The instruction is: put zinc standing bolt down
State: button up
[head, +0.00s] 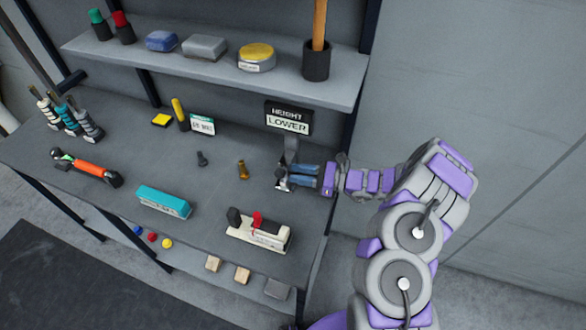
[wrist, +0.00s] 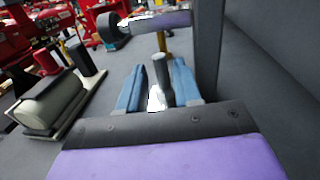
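A silvery, dark-ended piece that looks like the zinc bolt (head: 281,178) is at the tips of my gripper in the head view. Whether the fingertips touch the bolt is unclear.
A brass bolt (head: 243,170) and a dark bolt (head: 201,158) stand left of my gripper. A sign reading HEIGHT LOWER (head: 289,118) stands close behind it. The shelf (head: 215,78) overhangs the back of the bench.

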jog(key=v, duration=0.6)
jog(key=p+v, duration=0.1)
jog(key=v, duration=0.2)
jog(key=shift+w+d, duration=0.15)
jog(key=shift+w, duration=0.15)
jog(key=s+a+r+n+g, duration=0.4)
jog(key=a+r+n+g, duration=0.1)
jog(key=a+r, duration=0.35)
jog(key=s+a+r+n+g+h, duration=0.2)
jog(key=s+r+n+h, duration=0.25)
jog(key=s, duration=0.35)
jog(key=s+a+r+n+g+h, duration=0.1)
jog(key=s+r+n+g+h, duration=0.2)
jog(key=s+r+n, duration=0.45)
jog(key=s+d+n+t+h, duration=0.3)
jog(key=s+d+h, duration=0.7)
jog(key=s+d, duration=0.5)
jog(key=shift+s+t, duration=0.6)
jog(key=shift+s, duration=0.75)
jog(key=shift+r, duration=0.1)
